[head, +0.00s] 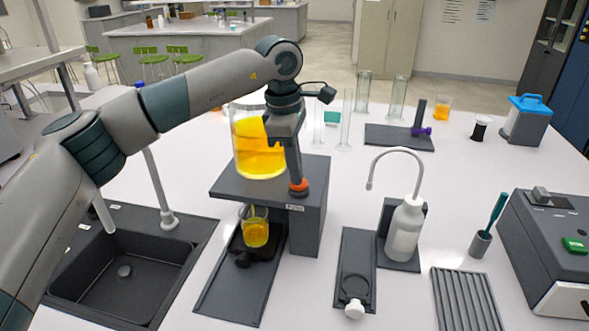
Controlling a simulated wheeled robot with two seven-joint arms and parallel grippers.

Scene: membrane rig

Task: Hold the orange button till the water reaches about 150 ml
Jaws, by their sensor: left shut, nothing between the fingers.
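My left gripper (296,180) is shut and empty, pointing down. Its fingertips appear to rest on the orange button (299,188), partly covering it; I cannot tell how far the button is pressed. The button is on the dark rig stand (310,215) at its front right. A large beaker of orange-yellow liquid (258,160) stands on top, partly behind my arm. Below, a small beaker (256,232) holds yellow liquid with a stream or tube entering from above. Its graduation marks are too small to read. My right gripper is not in view.
A dark sink (125,272) with a tap (160,190) is at the left. A wash bottle (404,230) stands right of the rig, with a slotted rack (468,300) and a grey machine (550,245) further right. Glass cylinders (397,97) stand behind. The bench right of the rig has clear patches.

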